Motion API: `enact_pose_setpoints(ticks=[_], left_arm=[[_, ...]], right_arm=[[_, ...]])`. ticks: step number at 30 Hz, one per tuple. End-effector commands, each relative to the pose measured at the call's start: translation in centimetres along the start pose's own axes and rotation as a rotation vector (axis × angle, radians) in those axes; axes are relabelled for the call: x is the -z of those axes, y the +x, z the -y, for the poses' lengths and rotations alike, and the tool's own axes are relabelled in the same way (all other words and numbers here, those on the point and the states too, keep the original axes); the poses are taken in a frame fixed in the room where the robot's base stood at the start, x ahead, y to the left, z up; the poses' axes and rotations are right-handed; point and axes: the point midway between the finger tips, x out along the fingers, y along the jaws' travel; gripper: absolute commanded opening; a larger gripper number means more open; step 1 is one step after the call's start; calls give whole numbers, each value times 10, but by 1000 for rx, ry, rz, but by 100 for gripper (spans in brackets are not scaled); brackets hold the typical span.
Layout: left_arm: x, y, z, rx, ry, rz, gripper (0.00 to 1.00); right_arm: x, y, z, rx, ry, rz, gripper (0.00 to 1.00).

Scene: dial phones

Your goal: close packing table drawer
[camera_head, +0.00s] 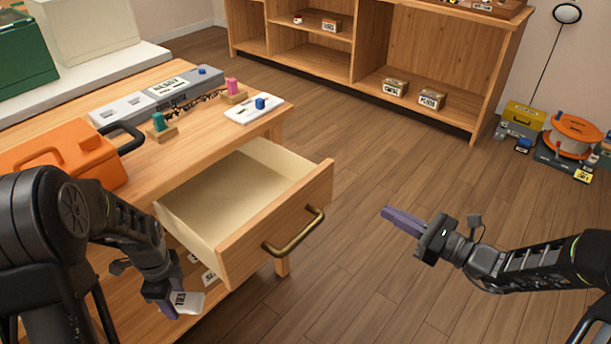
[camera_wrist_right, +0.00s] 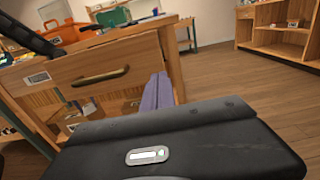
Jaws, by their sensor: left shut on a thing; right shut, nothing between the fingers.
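The packing table (camera_head: 200,155) stands at the left with its drawer (camera_head: 245,195) pulled well out. The drawer looks empty, and its wooden front has a brass bar handle (camera_head: 293,232). In the right wrist view the drawer front (camera_wrist_right: 100,75) and its handle (camera_wrist_right: 101,76) show ahead, up and to the left. My right gripper (camera_head: 395,214) is shut and empty, in free space to the right of the drawer front, apart from the handle. My left gripper (camera_head: 174,300) is shut on a small white labelled item (camera_head: 188,301), below and left of the drawer.
On the tabletop are an orange toolbox (camera_head: 60,160), a grey box (camera_head: 180,88) and a white board with a blue knob (camera_head: 254,108). A shelf unit (camera_head: 370,50) stands at the back. Boxes and an orange reel (camera_head: 573,135) sit at the right. The floor between is clear.

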Motion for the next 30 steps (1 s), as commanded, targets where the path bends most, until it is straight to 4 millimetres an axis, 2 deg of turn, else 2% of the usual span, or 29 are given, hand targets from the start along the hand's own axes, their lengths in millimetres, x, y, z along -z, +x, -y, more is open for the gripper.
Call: enact_pose_setpoints(ticks=[8,14,20,30], left_arm=[[0,0,0,0,-1,0,9],[0,2,0,0,-1,0,9],[0,7,0,0,-2,0,9],[0,17,0,0,-2,0,9]], right_arm=[[0,1,0,-1,0,-1,0],[1,12,-1,-4,-2,-1,0],[2,42,-1,-5,-1,0,0],[3,110,-2,-5,-1,-1,0]])
